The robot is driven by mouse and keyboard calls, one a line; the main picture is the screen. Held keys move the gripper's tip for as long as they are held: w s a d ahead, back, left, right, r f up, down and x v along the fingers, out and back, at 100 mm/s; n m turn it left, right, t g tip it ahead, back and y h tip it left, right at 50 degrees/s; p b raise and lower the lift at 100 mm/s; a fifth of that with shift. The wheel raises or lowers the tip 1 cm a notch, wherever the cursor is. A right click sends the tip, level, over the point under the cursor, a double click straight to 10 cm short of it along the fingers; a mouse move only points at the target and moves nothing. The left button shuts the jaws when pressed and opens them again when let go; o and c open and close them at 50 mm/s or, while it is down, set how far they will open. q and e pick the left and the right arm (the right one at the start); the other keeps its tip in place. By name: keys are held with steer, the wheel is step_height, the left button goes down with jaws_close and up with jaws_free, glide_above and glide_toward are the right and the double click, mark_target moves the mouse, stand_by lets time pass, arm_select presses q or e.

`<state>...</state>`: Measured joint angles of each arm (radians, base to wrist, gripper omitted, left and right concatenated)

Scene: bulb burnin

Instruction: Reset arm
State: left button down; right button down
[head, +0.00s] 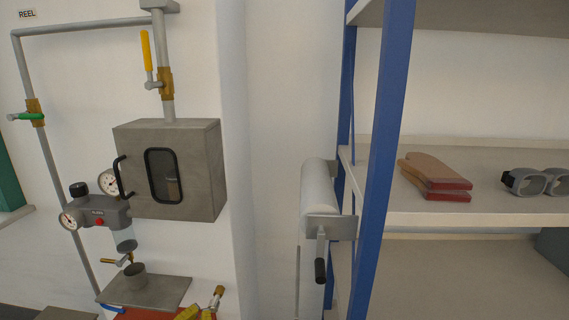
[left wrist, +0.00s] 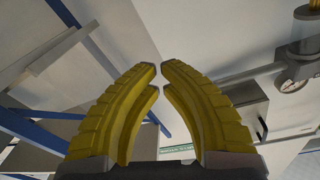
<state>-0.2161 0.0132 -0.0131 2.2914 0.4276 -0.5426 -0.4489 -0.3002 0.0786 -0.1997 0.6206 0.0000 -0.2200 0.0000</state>
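My left gripper (head: 198,314) shows only by its yellow fingers at the bottom edge of the head view. In the left wrist view its curved, ribbed yellow fingers (left wrist: 159,72) reach forward, with a narrow gap between the tips. Nothing is held between them. My right gripper is in neither view.
A grey box with a dark window (head: 195,170) hangs on the wall. A gauge unit (head: 98,212) and valve pipes are left of it. A blue-framed shelf (head: 378,160) at right holds gloves (head: 436,170) and goggles (head: 526,182). A white roller (head: 318,188) is beside its post.

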arm_select(q)
steer(key=s+a+f+m+g+y, duration=0.3)
steer(key=s+f+g, duration=0.4)
steer(key=s+f, duration=0.55)
steer(key=s+a+f+n+g+y, duration=0.1)
steer(key=s+a+f+g+y, duration=0.15)
steer(key=s+a, duration=0.2)
steer(key=s+a+f+g+y, duration=0.2)
steer(key=s+a+f, duration=0.15)
steer(key=s, duration=0.25)
steer(key=s+d+f+g+h, duration=0.1)
steer(key=d+f, duration=0.1)
steer(key=f, duration=0.9)
steer(key=s+d+f+n+g+h, duration=0.1)
steer(key=s+d+f, duration=0.1)
steer(key=f, duration=0.9)
steer(key=s+d+f+g+h, duration=0.1)
steer(key=d+f+h, duration=0.1)
steer(key=f, duration=0.9)
steer(key=s+f+n+g, duration=0.2)
steer(key=s+f, duration=1.7)
steer(key=s, duration=0.1)
steer(key=shift+s+a+n+h, duration=0.15)
steer(key=shift+s+n+h, duration=0.25)
steer(key=shift+h, duration=0.05)
